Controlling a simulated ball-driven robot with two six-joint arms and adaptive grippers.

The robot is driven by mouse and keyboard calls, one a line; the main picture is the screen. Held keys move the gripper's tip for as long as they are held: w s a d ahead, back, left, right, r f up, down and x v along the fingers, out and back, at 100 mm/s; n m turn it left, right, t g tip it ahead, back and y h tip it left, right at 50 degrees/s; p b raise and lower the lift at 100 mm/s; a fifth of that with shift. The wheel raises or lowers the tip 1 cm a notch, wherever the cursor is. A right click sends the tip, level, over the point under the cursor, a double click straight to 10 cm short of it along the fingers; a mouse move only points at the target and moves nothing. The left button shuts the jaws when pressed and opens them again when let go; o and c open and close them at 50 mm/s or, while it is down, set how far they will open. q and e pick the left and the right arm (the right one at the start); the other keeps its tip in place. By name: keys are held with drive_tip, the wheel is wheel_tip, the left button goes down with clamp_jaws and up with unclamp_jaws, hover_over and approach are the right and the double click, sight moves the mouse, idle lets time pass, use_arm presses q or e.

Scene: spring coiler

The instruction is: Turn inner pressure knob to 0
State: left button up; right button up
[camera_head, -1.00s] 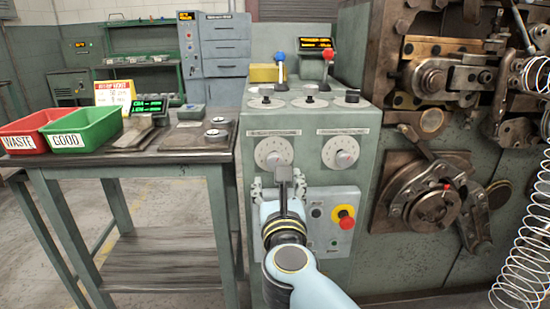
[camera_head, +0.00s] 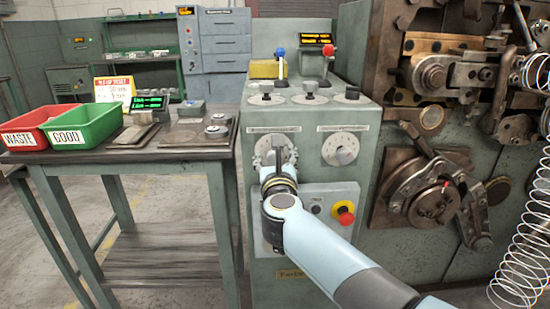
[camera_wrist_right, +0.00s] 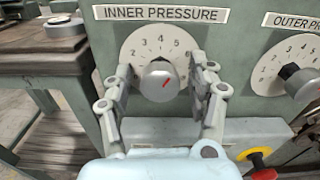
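The inner pressure knob (camera_wrist_right: 158,84) is a round grey knob on a white dial under the "INNER PRESSURE" label in the right wrist view. My right gripper (camera_wrist_right: 162,72) is open, with one finger on each side of the knob. Gaps show between the fingers and the knob, and nothing is held. In the head view, my right gripper (camera_head: 279,152) is in front of the inner pressure dial (camera_head: 262,149) and hides most of the knob. My left gripper is not in view.
The outer pressure dial (camera_head: 340,148) is just to the right. Below it is a red emergency button (camera_head: 346,219) on a grey box. Levers and small knobs stand on top of the cabinet. A side table (camera_head: 190,153) with red and green bins is at left.

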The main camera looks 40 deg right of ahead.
drive_tip(key=c, duration=1.1)
